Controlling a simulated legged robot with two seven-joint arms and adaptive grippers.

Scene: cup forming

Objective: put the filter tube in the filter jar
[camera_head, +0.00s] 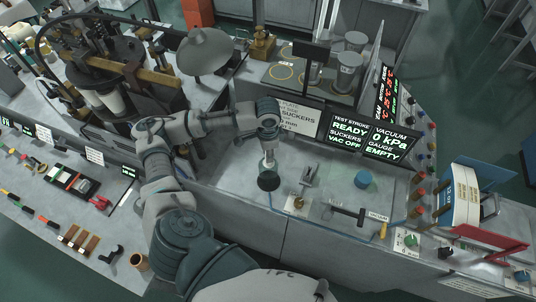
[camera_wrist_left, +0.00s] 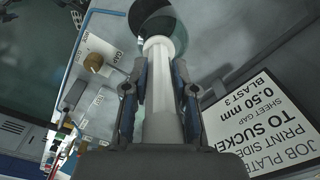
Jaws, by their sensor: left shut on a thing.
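My left gripper (camera_head: 268,152) points down over the grey bench. In the left wrist view its two fingers (camera_wrist_left: 160,105) are shut on a pale, straight filter tube (camera_wrist_left: 161,85). The tube's far end reaches a dark round thing (camera_wrist_left: 150,18), which also shows just below the gripper in the head view (camera_head: 268,182). It may be the filter jar, but I cannot tell for sure, nor whether the tube end is inside, touching or above it. My right gripper is not in view.
A blue round piece (camera_head: 363,180) and a black T-shaped handle (camera_head: 350,214) are on the bench to the right. A brass knob (camera_head: 298,203) is nearer. Lit display panels (camera_head: 372,137) stand behind. Two grey cylinders (camera_head: 348,72) stand at the back.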

